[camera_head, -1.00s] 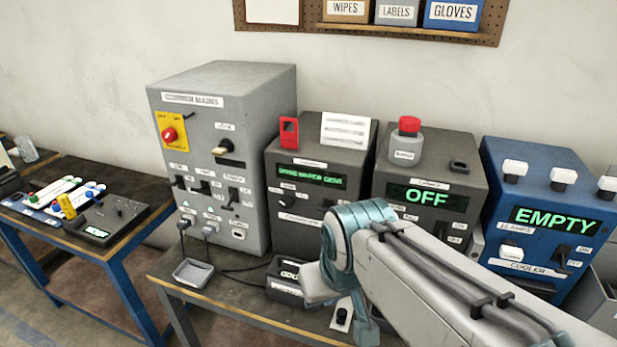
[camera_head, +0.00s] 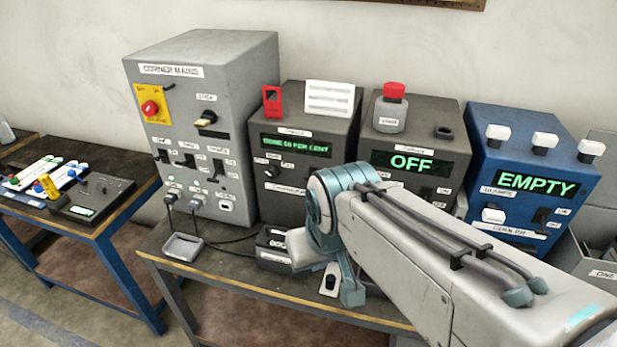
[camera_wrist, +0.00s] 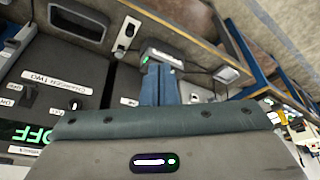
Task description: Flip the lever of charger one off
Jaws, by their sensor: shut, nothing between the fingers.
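Charger one appears to be the dark grey box (camera_head: 310,125) in the middle of the head view, with a green text display (camera_head: 297,146) and a label low on its front. Its lever is not clearly visible; my arm covers the lower right of that front. In the wrist view, my gripper (camera_wrist: 160,70) points at the bench side of the machines. Its blue fingers are together and hold nothing. A dark panel (camera_wrist: 124,83) lies just left of them, apparently charger one's front. I cannot tell whether the fingers touch anything. The head view hides the fingers behind my arm.
Charger two (camera_head: 415,140) reads OFF, right of charger one, and also shows in the wrist view (camera_wrist: 60,88). The grey corner mains cabinet (camera_head: 205,110) stands left. The blue cooler (camera_head: 530,170) reads EMPTY at right. A small tray (camera_head: 183,247) and cables lie on the bench.

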